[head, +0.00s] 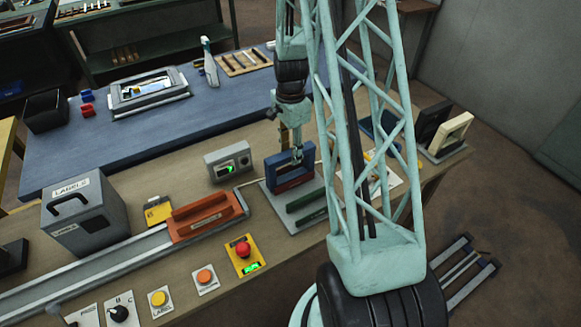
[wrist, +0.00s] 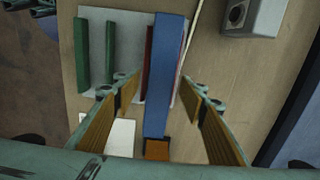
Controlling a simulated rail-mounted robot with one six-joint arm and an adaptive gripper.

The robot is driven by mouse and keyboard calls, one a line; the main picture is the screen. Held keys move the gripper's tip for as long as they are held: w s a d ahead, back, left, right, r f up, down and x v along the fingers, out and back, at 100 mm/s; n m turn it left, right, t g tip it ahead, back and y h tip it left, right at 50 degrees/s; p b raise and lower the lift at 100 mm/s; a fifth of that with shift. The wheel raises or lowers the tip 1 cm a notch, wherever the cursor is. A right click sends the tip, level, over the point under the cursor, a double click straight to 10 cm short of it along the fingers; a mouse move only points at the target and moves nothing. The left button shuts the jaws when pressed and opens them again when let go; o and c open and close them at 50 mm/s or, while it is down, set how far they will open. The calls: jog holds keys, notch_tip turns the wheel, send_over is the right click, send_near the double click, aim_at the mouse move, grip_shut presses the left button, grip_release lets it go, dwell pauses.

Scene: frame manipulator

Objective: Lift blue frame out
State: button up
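The blue frame (head: 308,152) stands upright at a grey plate (head: 273,206) on the bench, beside a red bar and green bars. In the wrist view the blue frame (wrist: 168,75) is seen from above as a long narrow strip. My gripper (wrist: 156,90) is open, with one brown-padded finger on each side of the strip and visible gaps. In the head view my gripper (head: 297,156) is low at the frame's top; contact there cannot be told. The red bar (wrist: 148,70) lies along the frame's left side in the wrist view.
Two green bars (wrist: 109,52) stand on the plate. A grey box with a green display (head: 228,162) is close by. An orange block (head: 206,215) sits on the rail to the left. Dark and cream frames (head: 452,133) stand at the right. The blue mat (head: 185,120) has free room.

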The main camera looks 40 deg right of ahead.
jog(key=shift+f, duration=0.8)
jog(key=shift+c, duration=0.6)
grip_shut()
